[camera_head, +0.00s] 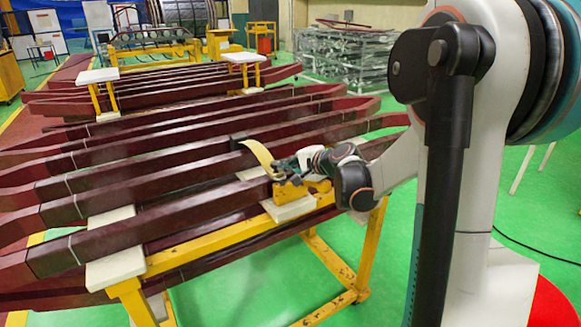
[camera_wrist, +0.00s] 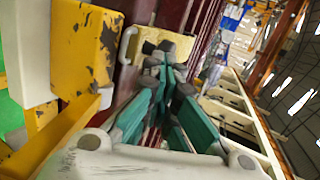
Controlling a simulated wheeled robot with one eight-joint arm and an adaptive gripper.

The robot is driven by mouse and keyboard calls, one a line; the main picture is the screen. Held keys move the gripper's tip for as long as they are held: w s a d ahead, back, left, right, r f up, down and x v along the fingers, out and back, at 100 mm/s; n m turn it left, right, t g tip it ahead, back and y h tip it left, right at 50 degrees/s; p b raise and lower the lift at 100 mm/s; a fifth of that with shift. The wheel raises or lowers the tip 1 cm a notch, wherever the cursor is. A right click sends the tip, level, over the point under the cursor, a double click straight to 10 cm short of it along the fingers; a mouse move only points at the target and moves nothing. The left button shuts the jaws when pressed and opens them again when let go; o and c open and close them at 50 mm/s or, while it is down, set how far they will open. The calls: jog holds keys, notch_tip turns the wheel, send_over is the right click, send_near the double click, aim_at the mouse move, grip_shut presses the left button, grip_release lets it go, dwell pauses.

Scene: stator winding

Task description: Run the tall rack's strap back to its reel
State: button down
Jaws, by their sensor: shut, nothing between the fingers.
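A pale yellow strap (camera_head: 261,156) curves up from a long maroon bar on the near yellow rack (camera_head: 215,247). My gripper (camera_head: 280,168) is just right of the strap, low over the bar and beside a yellow block (camera_head: 289,190). In the wrist view the gripper (camera_wrist: 162,52) has its fingertips together and appears empty. A pale curved strip, probably the strap (camera_wrist: 126,44), shows just left of the fingertips there. Whether the fingers touch it I cannot tell. I cannot make out a reel in either view.
Several long maroon bars (camera_head: 160,178) lie across the rack on white pads (camera_head: 115,264). A yellow upright post (camera_wrist: 86,45) stands close on the left in the wrist view. Green floor (camera_head: 250,299) is open in front of the rack. A wrapped grey stack (camera_head: 345,55) stands behind.

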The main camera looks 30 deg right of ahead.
jog(key=w, duration=1.7)
jog(key=w+p, duration=0.1)
jog(key=w, duration=0.8)
jog(key=shift+w+a, duration=0.1)
jog(key=shift+a, duration=0.3)
